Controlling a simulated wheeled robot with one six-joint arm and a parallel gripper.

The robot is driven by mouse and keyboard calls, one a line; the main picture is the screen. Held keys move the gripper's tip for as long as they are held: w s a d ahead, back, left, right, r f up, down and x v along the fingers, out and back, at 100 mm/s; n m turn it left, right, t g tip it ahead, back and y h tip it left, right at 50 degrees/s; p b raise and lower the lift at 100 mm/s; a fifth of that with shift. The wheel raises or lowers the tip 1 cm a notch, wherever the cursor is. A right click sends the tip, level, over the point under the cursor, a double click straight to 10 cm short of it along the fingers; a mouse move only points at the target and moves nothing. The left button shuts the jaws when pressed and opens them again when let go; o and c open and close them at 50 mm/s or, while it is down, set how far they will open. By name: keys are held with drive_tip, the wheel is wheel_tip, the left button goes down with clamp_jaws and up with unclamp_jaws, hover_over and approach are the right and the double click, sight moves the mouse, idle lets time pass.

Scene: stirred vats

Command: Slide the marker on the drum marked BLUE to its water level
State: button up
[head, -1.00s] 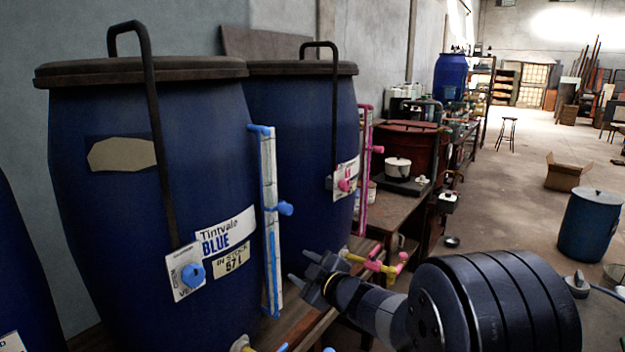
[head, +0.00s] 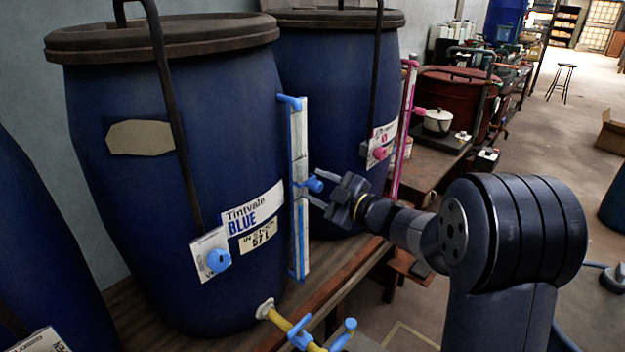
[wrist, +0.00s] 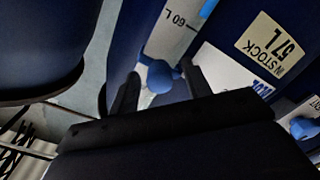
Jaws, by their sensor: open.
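The drum marked BLUE (head: 150,220) stands on a wooden bench, with a label "Tintvale BLUE" and a tag reading 57 L. A white gauge strip (head: 299,230) with blue fittings runs up its right side. The blue marker (head: 314,184) sits partway up this strip. In the wrist view the marker (wrist: 160,77) is a round blue knob below a "60 L" mark on the gauge (wrist: 170,32). My gripper (head: 317,189) is open, with its fingertips at the marker; in the wrist view a finger shows on each side of the knob. Contact cannot be told.
A second blue drum (head: 335,90) with a pink gauge (head: 403,125) stands behind. A yellow tap with blue handles (head: 300,335) juts out low at the BLUE drum's front. A red drum and a white pot (head: 437,122) are farther back. Open floor lies to the right.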

drive_tip(key=shift+x, duration=1.25)
drive_tip(key=shift+c, duration=0.6)
clamp_jaws()
